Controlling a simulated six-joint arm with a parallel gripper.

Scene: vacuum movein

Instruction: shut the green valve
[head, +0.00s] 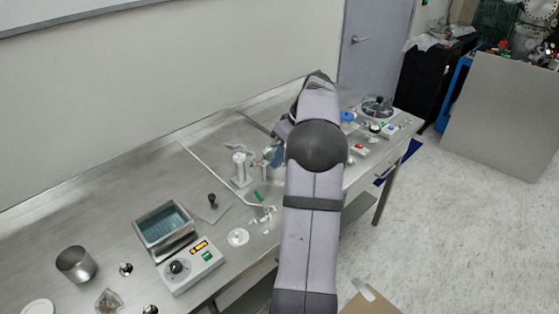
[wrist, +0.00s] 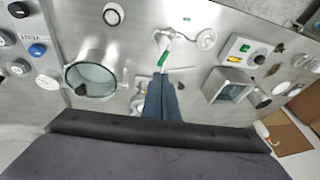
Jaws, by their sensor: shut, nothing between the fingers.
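The green valve handle (head: 259,197) sits on white and metal fittings on the steel bench, left of my arm in the head view. In the wrist view the green handle (wrist: 163,58) is near the top middle, slightly slanted, with a pale fitting at its upper end. My gripper (wrist: 162,76) is shut and empty, its dark blue fingers together. The fingertips appear just below the lower end of the handle in the wrist view; I cannot tell whether they touch it.
A water bath (head: 166,223) and a control box (head: 190,265) stand left of the valve. A white post fitting (head: 240,169) stands behind it. A round glass-topped vessel (wrist: 91,79) is left of my fingers in the wrist view. A metal cup (head: 76,264) stands at the far left.

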